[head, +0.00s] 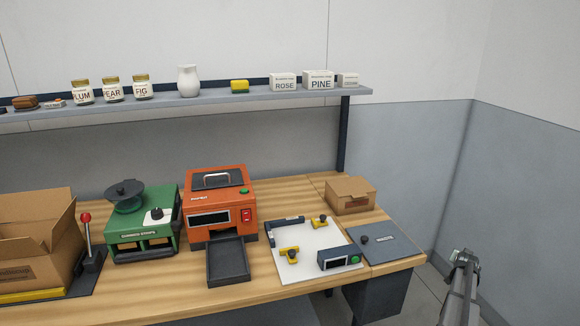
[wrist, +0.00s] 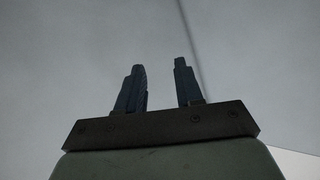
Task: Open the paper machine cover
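An orange machine (head: 220,210) stands on the wooden bench, left of the picture's middle in the head view. Its label is too small to read, so I cannot confirm that it is the paper machine. A dark cover (head: 232,181) with a light arched handle (head: 216,177) lies flat on its top and looks closed. A dark tray (head: 228,262) sticks out at its front. My gripper (wrist: 159,66) is open and empty in the wrist view, facing a plain grey surface. My arm shows at the lower right of the head view, off the bench and well away from the machine.
A green machine (head: 142,236) stands close on the left, with a red-knobbed lever (head: 86,222) and open carton (head: 36,240) beyond. A white board (head: 283,236) with yellow clamps lies right. A shelf (head: 220,96) with jars and boxes hangs above.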

